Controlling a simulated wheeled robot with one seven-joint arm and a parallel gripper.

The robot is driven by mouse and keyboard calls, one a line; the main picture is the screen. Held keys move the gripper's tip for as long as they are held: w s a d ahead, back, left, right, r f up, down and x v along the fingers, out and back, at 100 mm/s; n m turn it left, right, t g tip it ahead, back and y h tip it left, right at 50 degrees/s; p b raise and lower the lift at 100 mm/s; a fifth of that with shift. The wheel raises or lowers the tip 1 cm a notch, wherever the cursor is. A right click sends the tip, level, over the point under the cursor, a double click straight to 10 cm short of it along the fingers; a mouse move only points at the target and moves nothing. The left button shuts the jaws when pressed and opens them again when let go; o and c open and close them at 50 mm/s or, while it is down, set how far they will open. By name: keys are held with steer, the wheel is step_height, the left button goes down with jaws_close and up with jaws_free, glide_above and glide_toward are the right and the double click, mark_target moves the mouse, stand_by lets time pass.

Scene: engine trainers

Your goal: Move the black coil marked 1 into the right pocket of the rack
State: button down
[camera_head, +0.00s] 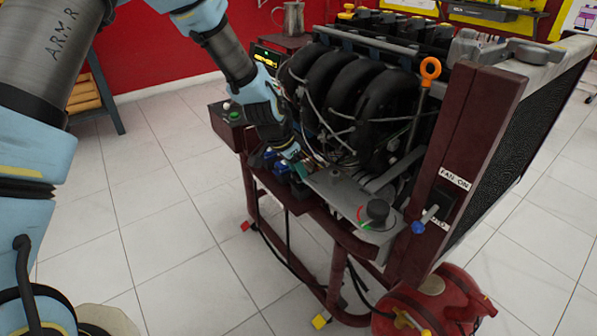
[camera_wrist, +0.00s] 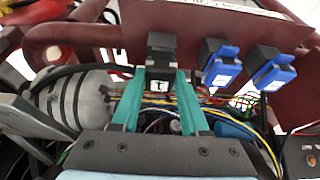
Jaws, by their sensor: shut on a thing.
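My gripper (camera_wrist: 159,82) has its two teal fingers on either side of the black coil marked 1 (camera_wrist: 159,58). The white mark on the coil shows between the fingertips. The coil is in line with two blue-topped coils, the nearer one (camera_wrist: 221,64) and the farther one (camera_wrist: 273,70), at the dark red rack (camera_wrist: 185,22). In the head view my gripper (camera_head: 299,165) points down just right of the blue coils (camera_head: 276,163), at the engine stand's front. The black coil is not clear there. I cannot tell how deep it sits in a pocket; the pocket is hidden.
The engine (camera_head: 350,95) with its black intake pipes and cables stands close behind my gripper. A metal plate with a black knob (camera_head: 377,210) lies to the right. Coloured wires (camera_wrist: 130,100) and a grey cylinder (camera_wrist: 75,98) are near the fingers. The tiled floor at left is clear.

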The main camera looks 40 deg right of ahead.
steer(key=shift+f, duration=0.15)
steer(key=shift+f+b, duration=0.35)
steer(key=shift+f, duration=0.15)
jaws_free()
stand_by(0.6)
steer(key=shift+r+p, duration=1.05)
steer(key=shift+r, duration=0.45)
